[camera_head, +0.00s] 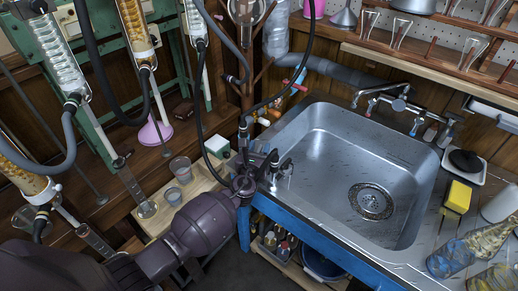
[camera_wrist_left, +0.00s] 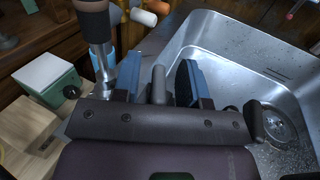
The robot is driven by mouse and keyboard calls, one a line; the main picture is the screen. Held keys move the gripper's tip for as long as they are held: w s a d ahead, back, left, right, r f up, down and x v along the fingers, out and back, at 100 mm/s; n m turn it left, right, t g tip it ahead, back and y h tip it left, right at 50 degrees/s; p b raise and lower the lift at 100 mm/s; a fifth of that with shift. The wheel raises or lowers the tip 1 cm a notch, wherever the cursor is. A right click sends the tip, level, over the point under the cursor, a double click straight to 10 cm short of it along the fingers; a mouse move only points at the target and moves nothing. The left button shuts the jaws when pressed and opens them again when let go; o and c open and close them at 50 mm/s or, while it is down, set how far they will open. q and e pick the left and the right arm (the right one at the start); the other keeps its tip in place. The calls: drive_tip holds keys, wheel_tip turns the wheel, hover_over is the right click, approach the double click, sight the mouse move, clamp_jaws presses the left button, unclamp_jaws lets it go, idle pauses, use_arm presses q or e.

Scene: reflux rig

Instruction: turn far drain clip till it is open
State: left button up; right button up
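My left gripper (camera_head: 262,163) is at the left rim of the sink, among small dark and metal fittings. In the left wrist view its two blue-backed fingers (camera_wrist_left: 158,82) stand apart on either side of a grey upright lever-like piece (camera_wrist_left: 157,87), which looks like part of the drain clip. A narrow gap seems to show on each side of it. A metal fitting (camera_head: 286,167) stands just right of the gripper on the rim. The clip's body and its turn angle are hidden behind the gripper. My right gripper is in neither view.
The steel sink (camera_head: 335,190) lies right of the gripper, with taps (camera_head: 400,104) behind. A dark-handled metal post (camera_wrist_left: 98,42) stands close left of the fingers. A white-topped green box (camera_head: 217,146) and glass beakers (camera_head: 180,169) stand left. Black hoses hang overhead.

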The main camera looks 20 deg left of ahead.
use_arm(q)
drive_tip(key=shift+s, duration=0.1)
drive_tip(key=shift+s, duration=0.3)
drive_tip(key=s+p, duration=0.1)
drive_tip(key=s, duration=0.9)
drive_tip(key=shift+d, duration=0.25)
drive_tip(key=shift+o, duration=0.4)
